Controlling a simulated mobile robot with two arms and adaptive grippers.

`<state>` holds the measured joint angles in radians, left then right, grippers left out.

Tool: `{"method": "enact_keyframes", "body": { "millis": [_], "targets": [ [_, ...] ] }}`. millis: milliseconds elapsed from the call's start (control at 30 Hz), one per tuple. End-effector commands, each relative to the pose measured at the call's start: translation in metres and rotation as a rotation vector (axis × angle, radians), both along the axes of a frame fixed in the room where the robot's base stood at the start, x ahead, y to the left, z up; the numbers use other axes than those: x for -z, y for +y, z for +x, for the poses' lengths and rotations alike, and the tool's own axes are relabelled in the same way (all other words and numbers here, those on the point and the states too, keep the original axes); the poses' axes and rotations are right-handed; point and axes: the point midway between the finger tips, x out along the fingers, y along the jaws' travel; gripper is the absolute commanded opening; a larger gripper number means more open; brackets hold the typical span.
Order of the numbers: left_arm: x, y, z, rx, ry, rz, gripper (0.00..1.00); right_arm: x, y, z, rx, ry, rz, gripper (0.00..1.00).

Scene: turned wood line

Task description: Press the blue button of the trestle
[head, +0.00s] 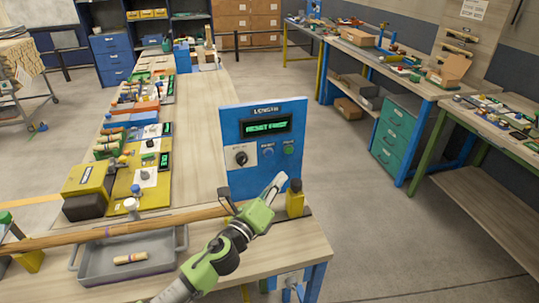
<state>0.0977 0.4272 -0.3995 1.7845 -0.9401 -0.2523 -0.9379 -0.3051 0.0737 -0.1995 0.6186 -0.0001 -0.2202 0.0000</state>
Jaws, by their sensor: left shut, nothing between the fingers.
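A blue upright panel (229,180) stands on the front wooden bench, with "LENGTH" at its top and a display (266,126) that seems to read "RESET FIRST". Below the display are a blue button (268,151) on the left, labelled in small text, and a green button (289,148) on the right. A black knob (241,158) on a white plate is further left. My left gripper (279,181) is shut and empty, just in front of the panel's lower right part, below the buttons. Whether it touches the panel cannot be told. My right gripper is out of view.
A long wooden rod (160,220) lies across the bench toward a yellow block (295,199). A grey tray (88,277) holding a short wooden piece (130,258) is at lower left. A yellow unit (88,184) stands behind it. Open floor lies to the right.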

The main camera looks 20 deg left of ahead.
Motion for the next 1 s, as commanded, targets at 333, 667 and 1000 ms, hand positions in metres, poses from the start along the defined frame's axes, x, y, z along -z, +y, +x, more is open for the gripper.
{"method": "enact_keyframes", "body": {
  "millis": [333,667,1000],
  "targets": [
    [0.001,0.028,0.041,-0.002,-0.001,0.001,0.0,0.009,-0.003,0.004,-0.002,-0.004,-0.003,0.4],
    [0.0,0.044,0.064,-0.001,0.0,-0.001,0.0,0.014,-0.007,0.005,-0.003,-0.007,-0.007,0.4],
    [0.0,0.045,0.066,-0.001,0.0,-0.001,0.0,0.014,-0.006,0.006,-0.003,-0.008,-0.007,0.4]
  ]
}}
